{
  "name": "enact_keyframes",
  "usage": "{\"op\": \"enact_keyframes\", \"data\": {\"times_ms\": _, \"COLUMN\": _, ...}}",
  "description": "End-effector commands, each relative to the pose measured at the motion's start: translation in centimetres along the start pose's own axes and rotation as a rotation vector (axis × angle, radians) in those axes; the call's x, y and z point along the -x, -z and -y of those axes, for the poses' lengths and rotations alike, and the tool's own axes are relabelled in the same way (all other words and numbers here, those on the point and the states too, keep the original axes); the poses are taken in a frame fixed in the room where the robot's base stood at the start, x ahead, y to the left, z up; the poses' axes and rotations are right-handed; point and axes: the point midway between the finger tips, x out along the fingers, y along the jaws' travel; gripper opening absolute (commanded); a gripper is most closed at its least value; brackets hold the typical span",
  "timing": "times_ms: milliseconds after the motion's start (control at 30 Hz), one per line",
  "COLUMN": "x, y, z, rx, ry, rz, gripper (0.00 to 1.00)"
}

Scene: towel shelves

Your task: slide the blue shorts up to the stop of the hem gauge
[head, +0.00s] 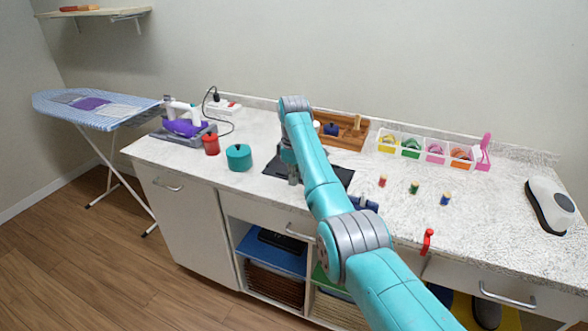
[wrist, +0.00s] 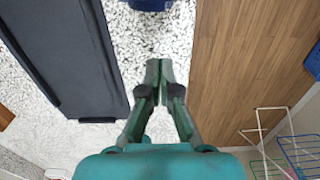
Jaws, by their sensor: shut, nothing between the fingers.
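A small dark blue thing, which looks like the blue shorts (head: 366,203), lies by the counter's front edge, just right of my arm. Its near edge also shows in the wrist view (wrist: 150,4), at the top, ahead of my fingertips and apart from them. A flat black board (head: 338,174), seemingly the hem gauge, lies on the counter partly hidden behind my arm. It fills the left of the wrist view (wrist: 75,60), beside my fingers. My gripper (wrist: 158,66) is shut and empty over the speckled counter near its front edge. The arm hides much of it in the head view.
Three spools (head: 414,187), a red clamp-like thing (head: 427,241) and a white iron-like device (head: 553,204) are on the right. A teal pot (head: 239,157) and red pot (head: 211,144) stand left. A wooden tray (head: 350,130) and several bins (head: 436,150) line the back.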

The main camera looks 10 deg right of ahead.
Motion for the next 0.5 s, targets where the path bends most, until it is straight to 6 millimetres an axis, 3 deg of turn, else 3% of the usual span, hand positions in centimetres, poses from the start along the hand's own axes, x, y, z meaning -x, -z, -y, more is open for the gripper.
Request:
{"op": "enact_keyframes", "data": {"times_ms": 267, "x": -4.2, "y": 0.0, "z": 0.0, "rx": 0.000, "ry": 0.001, "rz": 0.001, "gripper": 0.00}}
{"op": "enact_keyframes", "data": {"times_ms": 500, "x": -4.2, "y": -1.8, "z": -0.1, "rx": -0.001, "ry": -0.002, "rz": -0.001, "gripper": 0.00}}
